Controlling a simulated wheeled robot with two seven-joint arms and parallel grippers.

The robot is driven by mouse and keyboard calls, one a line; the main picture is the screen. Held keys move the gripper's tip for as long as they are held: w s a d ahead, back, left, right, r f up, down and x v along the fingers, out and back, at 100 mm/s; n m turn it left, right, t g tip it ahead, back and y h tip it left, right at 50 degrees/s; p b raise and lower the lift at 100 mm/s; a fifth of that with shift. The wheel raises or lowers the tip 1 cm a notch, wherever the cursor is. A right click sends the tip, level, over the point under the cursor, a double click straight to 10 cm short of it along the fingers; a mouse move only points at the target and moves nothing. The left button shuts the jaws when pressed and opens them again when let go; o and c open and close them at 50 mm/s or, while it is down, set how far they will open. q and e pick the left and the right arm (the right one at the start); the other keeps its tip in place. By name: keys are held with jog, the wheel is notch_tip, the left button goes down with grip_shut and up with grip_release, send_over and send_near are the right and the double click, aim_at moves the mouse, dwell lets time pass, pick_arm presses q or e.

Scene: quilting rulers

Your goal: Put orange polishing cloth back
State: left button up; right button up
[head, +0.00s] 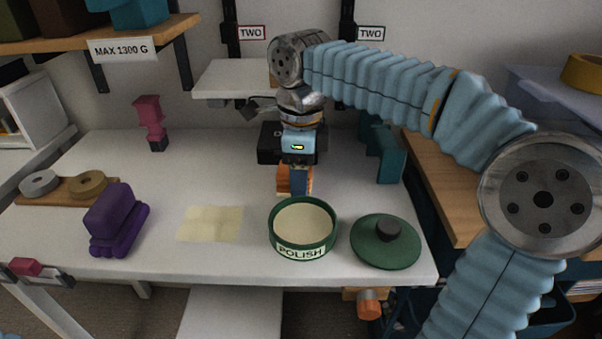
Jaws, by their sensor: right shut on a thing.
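The orange polishing cloth (283,181) shows as an orange patch at my right gripper (299,190), partly hidden by the fingers. The right gripper points down and is shut on it, just behind the open green tin (303,252) in the picture. The tin is labelled POLISH and has a pale inside. Its green lid (384,252) with a dark knob lies to the right of it. I cannot tell whether the cloth touches the table. My left gripper is not in view.
On the white table (215,165) are a pale yellow cloth (210,223), a purple block-like thing (112,222), tape rolls on a wooden board (60,192) and a pink stand (150,120). A dark box (271,146) and a teal stand (388,155) stand near the gripper.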

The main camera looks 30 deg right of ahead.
jog(key=shift+f, duration=0.3)
jog(key=o, duration=1.1)
jog(key=shift+b, duration=0.35)
jog(key=r+p, duration=0.1)
jog(key=r, duration=0.3)
jog(key=r+p, duration=0.1)
jog(key=r, duration=0.4)
jog(key=r+p, duration=0.1)
jog(key=r, duration=0.4)
jog(key=shift+s+d, duration=0.25)
jog(key=shift+s, duration=0.05)
